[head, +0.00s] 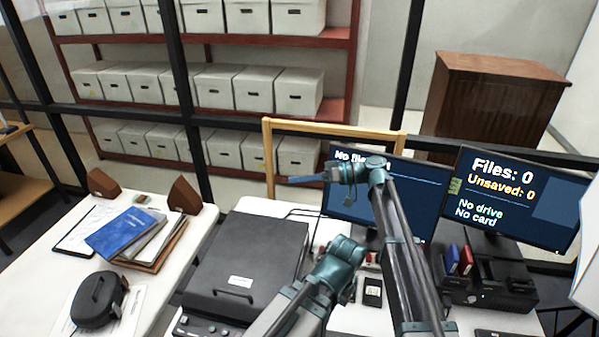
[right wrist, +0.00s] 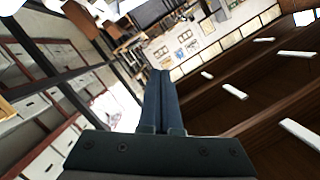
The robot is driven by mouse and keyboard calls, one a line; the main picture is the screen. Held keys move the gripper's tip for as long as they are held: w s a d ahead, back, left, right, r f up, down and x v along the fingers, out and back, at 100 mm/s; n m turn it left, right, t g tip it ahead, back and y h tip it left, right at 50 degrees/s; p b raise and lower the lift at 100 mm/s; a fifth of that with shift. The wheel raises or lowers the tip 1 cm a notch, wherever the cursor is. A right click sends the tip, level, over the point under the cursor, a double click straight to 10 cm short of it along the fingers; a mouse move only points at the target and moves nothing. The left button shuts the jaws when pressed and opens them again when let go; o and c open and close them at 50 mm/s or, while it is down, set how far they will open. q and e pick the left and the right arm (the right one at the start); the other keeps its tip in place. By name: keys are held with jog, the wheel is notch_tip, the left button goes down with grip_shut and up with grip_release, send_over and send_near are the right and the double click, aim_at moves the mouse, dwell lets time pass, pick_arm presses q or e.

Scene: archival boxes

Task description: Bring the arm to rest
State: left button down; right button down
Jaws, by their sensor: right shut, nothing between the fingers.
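My right gripper (head: 296,180) is raised in front of the wooden frame and the left monitor in the head view, pointing to the left. In the right wrist view its two dark blue fingers (right wrist: 160,78) lie side by side, shut with nothing between them. It is in the air and touches nothing that I can see. My arm links rise from the bottom of the head view over the desk. My left gripper cannot be made out in either view.
A dark case (head: 248,265) and a left monitor (head: 345,205) stand on the desk. A right monitor (head: 520,200) reads "Files: 0", above a black dock (head: 488,285). Blue folder (head: 124,233) and black headset case (head: 98,300) lie on the left table. Shelves of white boxes (head: 215,88) stand behind.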

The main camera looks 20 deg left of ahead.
jog(key=s+d+f+m+t+h, duration=0.2)
jog(key=s+d+f+m+h, duration=0.25)
jog(key=d+f, duration=0.4)
jog(key=s+d+f+m+t+h, duration=0.1)
jog(key=s+d+f+m+h, duration=0.35)
jog(key=d, duration=0.65)
jog(key=s+d+f+m+t+h, duration=0.1)
jog(key=s+d+f+m+h, duration=0.15)
jog(key=s+d, duration=0.55)
jog(key=s+d+f+m+h, duration=0.15)
jog(key=s+d+h, duration=0.3)
jog(key=d, duration=0.65)
jog(key=s+a+f+n+g+b, duration=0.1)
jog(key=s+a+n, duration=0.3)
jog(key=a, duration=0.7)
jog(key=shift+s+a+f+h+b, duration=0.2)
jog(key=shift+s+f+h+b, duration=0.15)
jog(key=shift+s+f, duration=0.35)
jog(key=shift+d, duration=0.1)
